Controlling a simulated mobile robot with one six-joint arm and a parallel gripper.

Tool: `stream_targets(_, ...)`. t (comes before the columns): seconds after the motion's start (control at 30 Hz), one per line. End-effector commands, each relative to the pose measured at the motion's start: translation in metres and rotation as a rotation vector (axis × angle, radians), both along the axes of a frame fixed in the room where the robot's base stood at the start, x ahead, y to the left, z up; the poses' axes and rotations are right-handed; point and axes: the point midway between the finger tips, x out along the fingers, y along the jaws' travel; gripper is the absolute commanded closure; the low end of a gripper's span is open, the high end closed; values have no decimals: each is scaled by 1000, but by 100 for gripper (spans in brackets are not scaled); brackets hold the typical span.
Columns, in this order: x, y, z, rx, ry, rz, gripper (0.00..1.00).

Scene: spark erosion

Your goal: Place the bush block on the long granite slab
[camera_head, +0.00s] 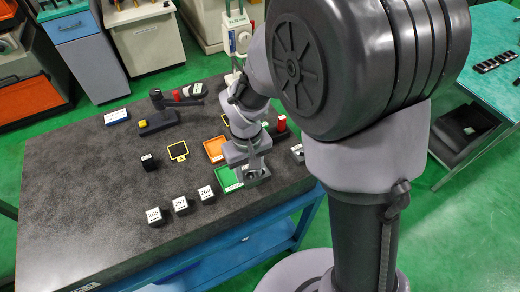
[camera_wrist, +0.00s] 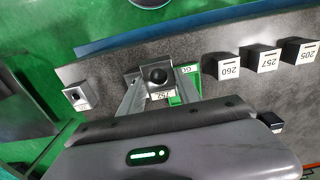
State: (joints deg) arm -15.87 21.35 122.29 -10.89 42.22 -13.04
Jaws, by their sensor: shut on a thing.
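My gripper (camera_head: 254,176) is low over the front right of the long granite slab (camera_head: 95,195), a dark speckled worktop. In the wrist view, my gripper (camera_wrist: 157,92) is shut on the bush block (camera_wrist: 157,76), a grey block with a round black feature on its top and a white label on its side. The fingers hide parts of its sides. The slab also shows in the wrist view (camera_wrist: 215,95). I cannot tell whether the block touches the surface below it. A green tray (camera_head: 228,179) lies close beside the gripper.
Black blocks labelled 205 (camera_head: 155,217), 257 (camera_head: 181,206) and 260 (camera_head: 206,194) stand in a row left of the gripper. A similar grey block (camera_wrist: 76,96) stands on the other side. An orange tray (camera_head: 214,150) lies behind. The slab's left part is clear.

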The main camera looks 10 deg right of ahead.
Motion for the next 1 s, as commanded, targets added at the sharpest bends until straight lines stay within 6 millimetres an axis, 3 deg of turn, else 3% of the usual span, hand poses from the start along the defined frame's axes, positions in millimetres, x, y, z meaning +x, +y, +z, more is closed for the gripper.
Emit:
stream_targets(0.2,33,-61,-8,0,-1,-7,100)
stream_targets(0.33,45,-83,-10,0,0,-4,100)
stream_targets(0.57,57,-104,-12,0,-2,-2,100)
stream_targets(0.73,56,-103,-48,0,1,1,100)
stream_targets(1.0,57,-103,-47,0,-1,1,100)
